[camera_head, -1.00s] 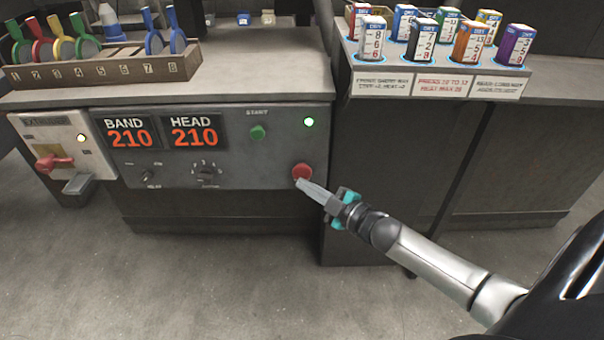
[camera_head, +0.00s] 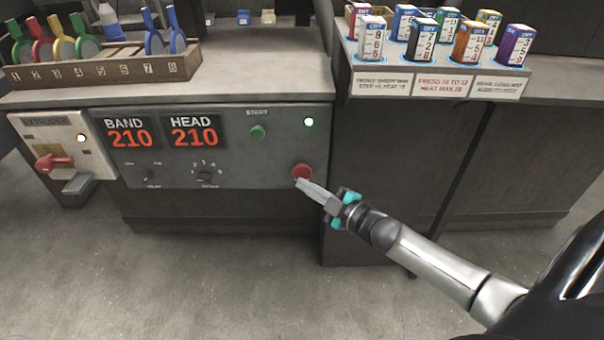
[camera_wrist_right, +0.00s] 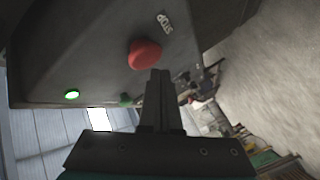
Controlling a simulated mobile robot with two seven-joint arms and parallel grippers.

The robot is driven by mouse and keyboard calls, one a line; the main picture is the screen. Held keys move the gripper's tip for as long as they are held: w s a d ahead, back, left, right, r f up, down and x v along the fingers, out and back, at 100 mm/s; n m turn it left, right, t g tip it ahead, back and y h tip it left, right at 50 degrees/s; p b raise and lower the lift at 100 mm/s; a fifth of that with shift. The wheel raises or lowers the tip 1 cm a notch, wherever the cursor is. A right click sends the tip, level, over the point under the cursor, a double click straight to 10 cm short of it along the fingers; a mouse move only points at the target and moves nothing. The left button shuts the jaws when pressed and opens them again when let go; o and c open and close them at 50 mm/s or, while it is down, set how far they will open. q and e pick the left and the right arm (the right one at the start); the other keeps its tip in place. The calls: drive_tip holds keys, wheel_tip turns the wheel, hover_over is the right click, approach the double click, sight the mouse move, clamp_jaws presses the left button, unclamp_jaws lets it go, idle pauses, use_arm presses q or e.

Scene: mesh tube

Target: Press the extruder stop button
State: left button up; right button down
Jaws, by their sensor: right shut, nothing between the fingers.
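The red round stop button (camera_head: 301,171) sits at the lower right of the grey control panel. In the right wrist view the red button (camera_wrist_right: 144,54) shows beside the word STOP, just beyond the fingertips. My right gripper (camera_head: 300,184) is shut and empty, its tips at the button's lower edge in the head view. In the wrist view the closed fingers (camera_wrist_right: 159,74) point at the button's edge. I cannot tell whether they touch it. The green start button (camera_head: 257,132) and a lit green lamp (camera_head: 309,122) are on the same panel. My left gripper is not in view.
The BAND (camera_head: 130,132) and HEAD (camera_head: 194,131) displays both read 210. A white extruder switch box (camera_head: 62,140) with a red lever is at the left. A wooden rack (camera_head: 100,71) of coloured tools and a stand of labelled boxes (camera_head: 425,58) are above. The floor in front is clear.

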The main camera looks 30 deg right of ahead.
drive_tip(key=shift+w+d, duration=0.25)
drive_tip(key=shift+w, duration=0.1)
idle(0.4)
drive_tip(key=shift+w+d+b, duration=0.4)
drive_tip(key=shift+w+d, duration=0.05)
drive_tip(key=shift+w, duration=0.25)
idle(1.0)
drive_tip(key=shift+s+a+p, duration=0.35)
drive_tip(key=shift+s+p, duration=0.1)
drive_tip(key=shift+s, duration=0.1)
drive_tip(key=shift+s+a+p, duration=0.3)
drive_tip(key=shift+s+p, duration=0.15)
drive_tip(key=shift+s, duration=0.05)
